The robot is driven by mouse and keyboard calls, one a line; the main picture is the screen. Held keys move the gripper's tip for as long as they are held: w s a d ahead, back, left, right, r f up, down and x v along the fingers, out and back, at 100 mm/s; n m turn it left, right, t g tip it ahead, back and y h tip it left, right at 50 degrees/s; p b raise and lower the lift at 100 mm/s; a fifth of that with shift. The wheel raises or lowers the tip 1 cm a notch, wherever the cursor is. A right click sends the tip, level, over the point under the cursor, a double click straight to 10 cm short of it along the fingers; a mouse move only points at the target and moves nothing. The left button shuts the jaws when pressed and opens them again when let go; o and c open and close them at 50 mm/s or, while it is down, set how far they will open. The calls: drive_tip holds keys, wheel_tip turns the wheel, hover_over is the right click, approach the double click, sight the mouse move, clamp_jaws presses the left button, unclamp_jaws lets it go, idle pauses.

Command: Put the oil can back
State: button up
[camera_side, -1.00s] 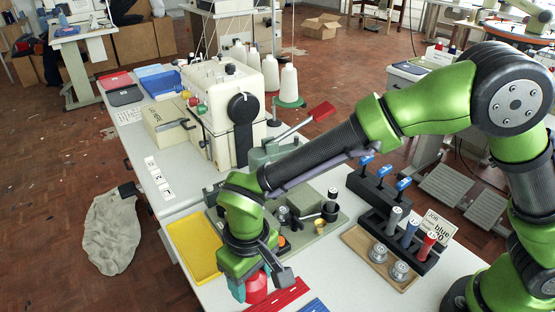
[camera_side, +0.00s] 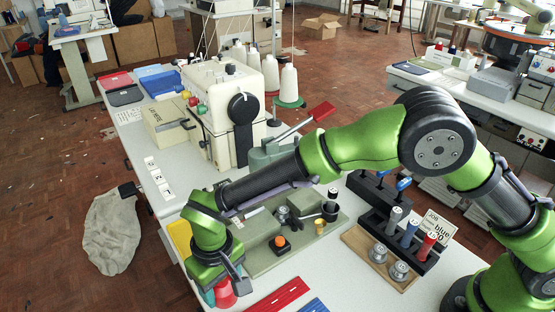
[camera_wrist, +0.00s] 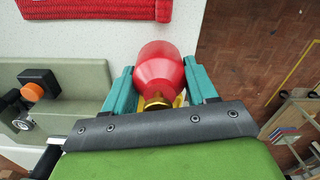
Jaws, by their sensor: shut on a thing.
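The red oil can (camera_side: 226,293) is in my gripper (camera_side: 220,296) near the front left of the white table. In the wrist view the can (camera_wrist: 161,68) is between the two teal fingers (camera_wrist: 158,74), its rounded red body pointing away from the palm and a brass-coloured part close to it. My gripper is shut on it. In the side view the wrist and fingers hide part of the can. I cannot tell whether its base touches the table.
A yellow tray (camera_side: 180,236) lies partly behind my wrist. A red strip (camera_side: 278,296) and a blue strip (camera_side: 313,305) lie to the right. A grey-green fixture with an orange button (camera_side: 280,241) stands behind. The table edge and floor (camera_wrist: 237,50) are close to the can.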

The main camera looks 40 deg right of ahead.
drive_tip(key=shift+f, duration=0.1)
drive_tip(key=o, duration=1.4)
